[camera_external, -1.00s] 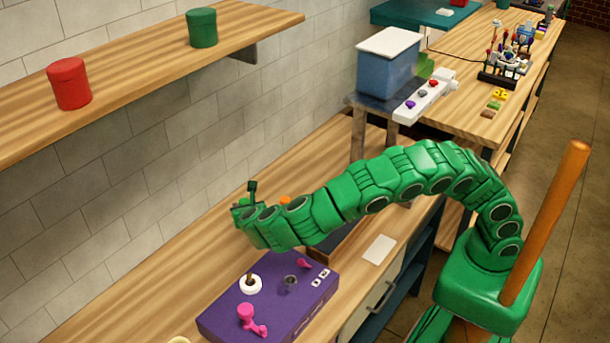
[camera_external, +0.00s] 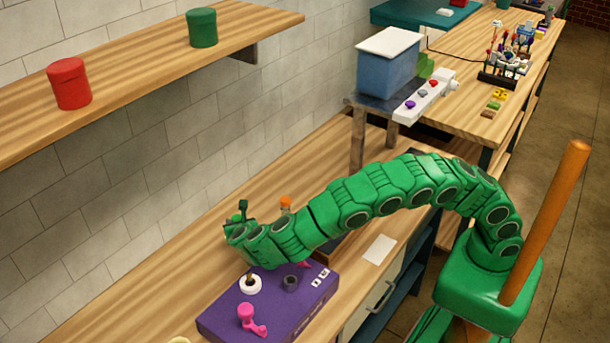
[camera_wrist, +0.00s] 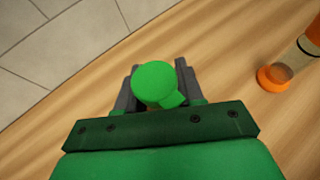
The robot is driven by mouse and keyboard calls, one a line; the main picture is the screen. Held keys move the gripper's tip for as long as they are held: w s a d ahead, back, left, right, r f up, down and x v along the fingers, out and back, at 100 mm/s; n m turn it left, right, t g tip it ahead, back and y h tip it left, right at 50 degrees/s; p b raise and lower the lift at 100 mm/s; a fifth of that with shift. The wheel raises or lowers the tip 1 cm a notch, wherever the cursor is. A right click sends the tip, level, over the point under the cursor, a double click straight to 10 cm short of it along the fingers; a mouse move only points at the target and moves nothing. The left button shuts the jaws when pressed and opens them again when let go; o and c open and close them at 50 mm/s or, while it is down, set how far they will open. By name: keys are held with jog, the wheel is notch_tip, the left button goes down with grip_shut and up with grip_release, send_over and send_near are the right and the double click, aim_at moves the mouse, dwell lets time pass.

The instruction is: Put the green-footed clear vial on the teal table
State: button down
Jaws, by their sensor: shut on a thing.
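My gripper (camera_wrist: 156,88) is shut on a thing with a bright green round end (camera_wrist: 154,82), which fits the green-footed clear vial. The wrist view looks onto this end between the grey fingers, and no clear part of it shows. In the external view my gripper (camera_external: 236,224) is low over the wooden counter, behind the purple box, and the vial is mostly hidden there. The teal table (camera_external: 395,14) stands far off at the top, beyond the blue bin.
An orange-footed clear vial (camera_wrist: 272,77) stands right of my gripper. The purple box (camera_external: 270,310) with knobs is in front. A blue bin (camera_external: 386,72) and a white button strip (camera_external: 425,95) lie toward the teal table. A shelf (camera_external: 130,90) hangs above left.

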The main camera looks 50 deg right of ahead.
jog(key=c, duration=0.7)
grip_release()
jog(key=shift+s+a+r, duration=0.2)
jog(key=v, duration=1.1)
jog(key=shift+s, duration=0.25)
